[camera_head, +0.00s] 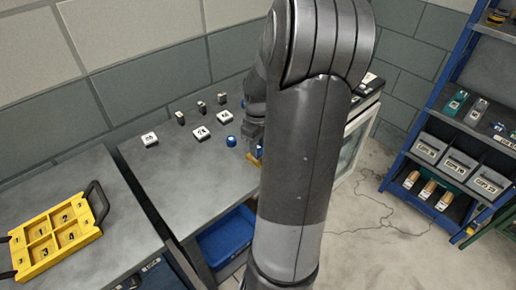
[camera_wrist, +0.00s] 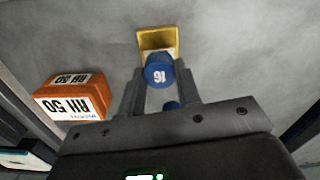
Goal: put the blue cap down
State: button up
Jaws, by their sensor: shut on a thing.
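The blue cap (camera_wrist: 158,74), marked 16, sits between the two fingers of my gripper (camera_wrist: 160,84) in the wrist view. My gripper is shut on it. A small yellow open-topped holder (camera_wrist: 157,38) lies just beyond the cap; I cannot tell whether they touch. In the head view my gripper (camera_head: 254,138) is low over the grey table's right part, partly hidden by my arm, with the yellow holder (camera_head: 255,161) beside it. Another blue piece (camera_head: 231,141) stands on the table left of my gripper. A blue bit (camera_wrist: 171,105) also shows between the fingers, nearer the palm.
An orange box (camera_wrist: 74,98) labelled AH 50 is left of my gripper in the wrist view. White-topped blocks (camera_head: 201,132) and small dark pieces (camera_head: 201,107) stand on the table. A yellow tray (camera_head: 38,257) is on the left bench. A blue bin (camera_head: 226,238) sits below.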

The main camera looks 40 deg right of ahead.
jog(key=shift+f, duration=0.9)
jog(key=o, duration=0.9)
jog(key=shift+f, duration=0.15)
notch_tip(320, 180, up, 12)
jog(key=s+a+r+m+t+h, duration=0.1)
jog(key=a+r, duration=0.2)
jog(key=a, duration=0.5)
jog(key=s+a+r+t+h, duration=0.1)
jog(key=a+r, duration=0.3)
jog(key=a, duration=0.4)
jog(key=s+a+t, duration=0.1)
jog(key=s+a, duration=0.2)
jog(key=a, duration=0.1)
jog(key=s+a+r+m+t+y, duration=0.1)
jog(key=s+a, duration=0.2)
jog(key=a, duration=0.1)
jog(key=s+a+t+y, duration=0.1)
jog(key=s+a, duration=0.3)
jog(key=shift+r+m+t, duration=0.3)
jog(key=shift+r, duration=0.1)
